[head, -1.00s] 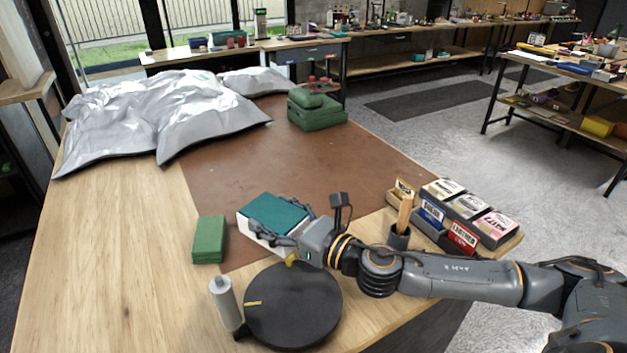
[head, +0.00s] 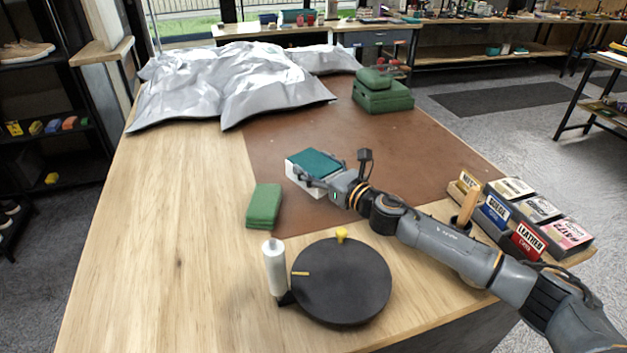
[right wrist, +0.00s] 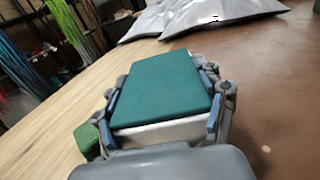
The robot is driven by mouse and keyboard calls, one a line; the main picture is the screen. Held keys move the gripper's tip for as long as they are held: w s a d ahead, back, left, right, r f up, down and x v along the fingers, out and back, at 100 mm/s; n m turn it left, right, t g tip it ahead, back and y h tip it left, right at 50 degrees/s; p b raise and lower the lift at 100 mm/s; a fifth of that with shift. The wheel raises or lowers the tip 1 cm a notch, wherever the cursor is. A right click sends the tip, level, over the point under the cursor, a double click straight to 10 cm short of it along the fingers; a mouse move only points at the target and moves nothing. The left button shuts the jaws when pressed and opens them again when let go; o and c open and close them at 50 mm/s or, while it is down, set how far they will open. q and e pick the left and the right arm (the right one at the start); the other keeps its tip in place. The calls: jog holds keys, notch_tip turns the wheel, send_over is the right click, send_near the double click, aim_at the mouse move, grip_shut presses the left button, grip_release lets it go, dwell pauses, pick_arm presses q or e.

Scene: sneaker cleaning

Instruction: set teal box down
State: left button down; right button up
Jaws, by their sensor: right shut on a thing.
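The teal box (head: 315,162) has a teal top and white sides. My right gripper (head: 312,178) is shut on it, with fingers along two opposite sides. The box is over the left part of the brown mat (head: 400,145); I cannot tell whether it touches the mat. In the right wrist view the teal box (right wrist: 165,88) sits between the two blue-padded fingers, its top facing up. Its underside is hidden. My left gripper is not in view.
A green block (head: 264,205) lies left of the box. A black turntable (head: 342,282) and a white bottle (head: 273,267) stand in front. Small labelled boxes (head: 528,240) are at the right. Silver bags (head: 225,85) and green cases (head: 383,97) lie at the back.

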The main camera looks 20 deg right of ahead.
jog(key=shift+w+a+f, duration=0.15)
jog(key=shift+w+f, duration=0.35)
jog(key=shift+f, duration=0.05)
jog(key=shift+w+f+b, duration=0.1)
jog(key=shift+f+b, duration=0.3)
jog(key=shift+f, duration=1.25)
jog(key=o, duration=0.9)
jog(key=shift+f, duration=0.2)
jog(key=o, duration=0.4)
jog(key=shift+o, duration=0.2)
